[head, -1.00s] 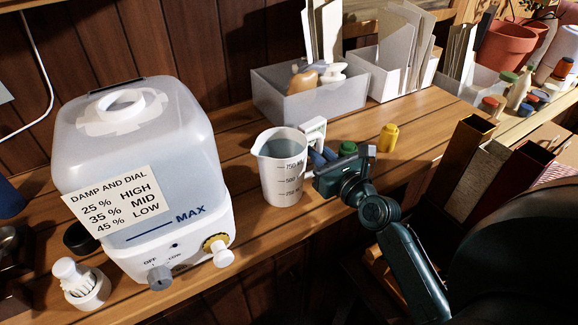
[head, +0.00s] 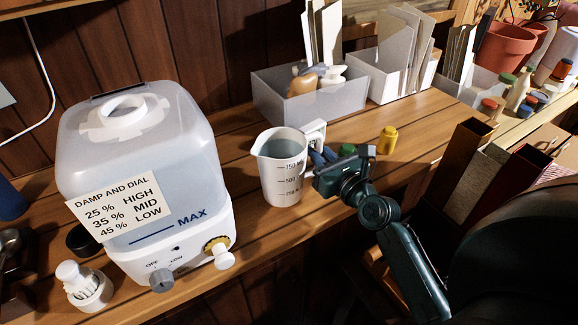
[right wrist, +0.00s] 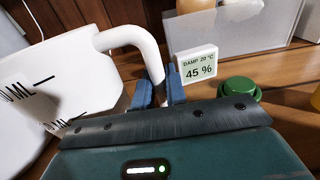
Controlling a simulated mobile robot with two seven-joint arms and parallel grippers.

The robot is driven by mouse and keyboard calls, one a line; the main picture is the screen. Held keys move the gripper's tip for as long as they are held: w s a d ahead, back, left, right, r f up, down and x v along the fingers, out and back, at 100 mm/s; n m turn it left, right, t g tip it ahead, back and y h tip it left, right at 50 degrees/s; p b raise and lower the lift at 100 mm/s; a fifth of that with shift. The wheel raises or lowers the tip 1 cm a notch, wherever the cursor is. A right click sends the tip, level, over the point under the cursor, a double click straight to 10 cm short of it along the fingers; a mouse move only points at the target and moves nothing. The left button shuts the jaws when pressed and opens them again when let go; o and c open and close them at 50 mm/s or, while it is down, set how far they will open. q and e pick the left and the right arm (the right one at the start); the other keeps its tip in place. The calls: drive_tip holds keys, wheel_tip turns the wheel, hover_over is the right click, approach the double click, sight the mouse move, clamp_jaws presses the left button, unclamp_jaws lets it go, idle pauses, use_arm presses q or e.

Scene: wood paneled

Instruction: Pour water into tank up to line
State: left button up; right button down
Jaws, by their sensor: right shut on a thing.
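The tank (head: 90,150) is a translucent white box with a round opening (head: 125,112) on top, at the left of the bench in the head view. Its front bears a dark line marked MAX (head: 150,236). A white measuring jug (head: 275,182) with volume marks stands upright to its right, apparently on the bench, with water (head: 283,149) in it. My right gripper (head: 322,157) is shut on the jug's handle, which also shows in the right wrist view (right wrist: 135,36). The tank's water level is unclear. My left gripper is not in view.
A card (head: 115,204) on the tank pairs damp percentages with HIGH, MID and LOW. A small display (right wrist: 197,62) beyond the handle reads 45 %.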

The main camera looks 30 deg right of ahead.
sight(322, 139)
wheel_tip(322, 139, up, 2)
drive_tip(key=shift+r+p, duration=0.25)
drive_tip(key=shift+p, duration=0.65)
drive_tip(key=shift+r+p, duration=0.6)
drive_tip(key=shift+r, duration=0.4)
